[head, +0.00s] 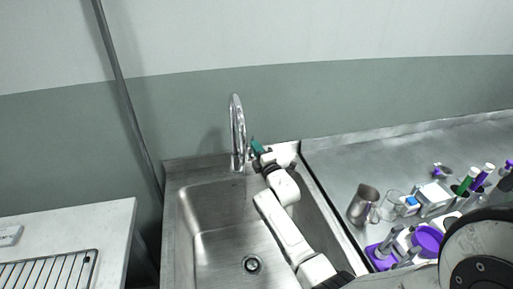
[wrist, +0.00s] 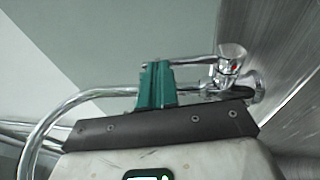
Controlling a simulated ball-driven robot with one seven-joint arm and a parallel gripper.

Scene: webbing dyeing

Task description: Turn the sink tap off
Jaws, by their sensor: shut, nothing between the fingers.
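The chrome sink tap (head: 236,125) stands at the back edge of the steel sink (head: 215,215), with a tall curved spout. In the wrist view the tap body (wrist: 232,58) is at upper right, with a red mark on it. Its thin lever (wrist: 195,63) reaches left to the fingertips, and the spout (wrist: 75,98) curves away to the left. My gripper (head: 256,145) is just right of the tap in the head view. Its teal fingers (wrist: 154,68) are shut with nothing between them, at the lever's end; whether they touch it I cannot tell. I see no water stream.
The steel counter (head: 340,165) to the right holds a metal jug (head: 363,204), a glass beaker (head: 391,205) and purple items (head: 427,240). A white worktop (head: 110,225) with a wire rack (head: 50,272) is on the left. The wall stands close behind the tap. The basin looks empty.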

